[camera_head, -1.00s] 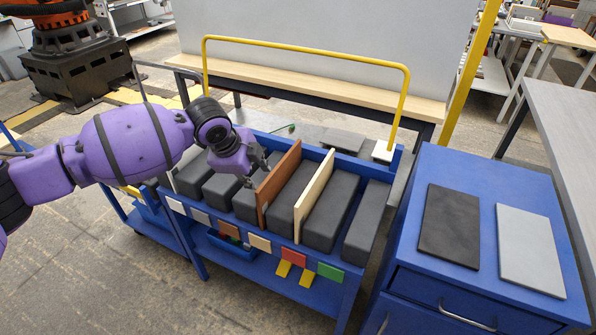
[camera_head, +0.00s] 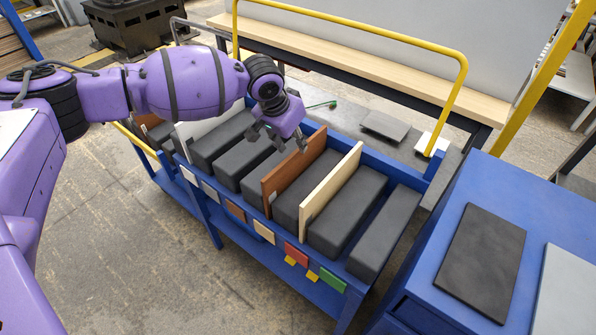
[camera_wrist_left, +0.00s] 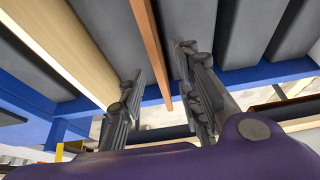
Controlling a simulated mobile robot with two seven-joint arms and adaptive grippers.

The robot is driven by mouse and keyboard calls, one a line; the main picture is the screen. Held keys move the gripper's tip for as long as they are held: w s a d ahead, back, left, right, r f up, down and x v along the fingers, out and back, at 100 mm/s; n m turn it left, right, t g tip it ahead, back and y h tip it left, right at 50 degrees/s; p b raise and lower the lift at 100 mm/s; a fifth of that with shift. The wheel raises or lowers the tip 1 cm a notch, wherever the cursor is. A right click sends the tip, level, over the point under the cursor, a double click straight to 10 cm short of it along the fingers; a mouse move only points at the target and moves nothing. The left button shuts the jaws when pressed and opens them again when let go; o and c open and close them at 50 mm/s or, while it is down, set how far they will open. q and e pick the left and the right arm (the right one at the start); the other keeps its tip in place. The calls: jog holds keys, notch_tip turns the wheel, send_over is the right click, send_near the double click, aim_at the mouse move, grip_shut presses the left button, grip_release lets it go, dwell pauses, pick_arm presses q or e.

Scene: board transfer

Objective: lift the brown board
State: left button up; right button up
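The brown board (camera_head: 292,172) stands upright on edge in the rack, between dark grey blocks. It also shows in the left wrist view (camera_wrist_left: 148,35). My left gripper (camera_head: 280,143) is over the far upper part of the board in the head view. My right gripper is in neither view.
A cream board (camera_head: 330,192) stands upright just right of the brown one. A white board (camera_head: 205,128) stands further left. The blue rack (camera_head: 335,275) has a yellow rail (camera_head: 350,32) behind it. A blue cabinet (camera_head: 420,270) with a dark plate (camera_head: 482,262) stands at right.

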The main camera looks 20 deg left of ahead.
aim_at(296, 151)
pick_arm(q)
jog(key=f, duration=0.4)
jog(key=shift+w+d+f, duration=0.25)
jog(key=shift+d+f, duration=0.05)
jog(key=shift+w+f, duration=0.25)
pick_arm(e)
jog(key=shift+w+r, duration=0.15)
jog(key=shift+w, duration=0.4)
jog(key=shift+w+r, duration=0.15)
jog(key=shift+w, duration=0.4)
pick_arm(q)
jog(key=shift+c, duration=0.5)
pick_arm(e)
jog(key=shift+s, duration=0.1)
pick_arm(q)
jog(key=shift+s, duration=0.1)
grip_shut()
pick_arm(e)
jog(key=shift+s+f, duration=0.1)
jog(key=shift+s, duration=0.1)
pick_arm(q)
jog(key=shift+r, duration=0.1)
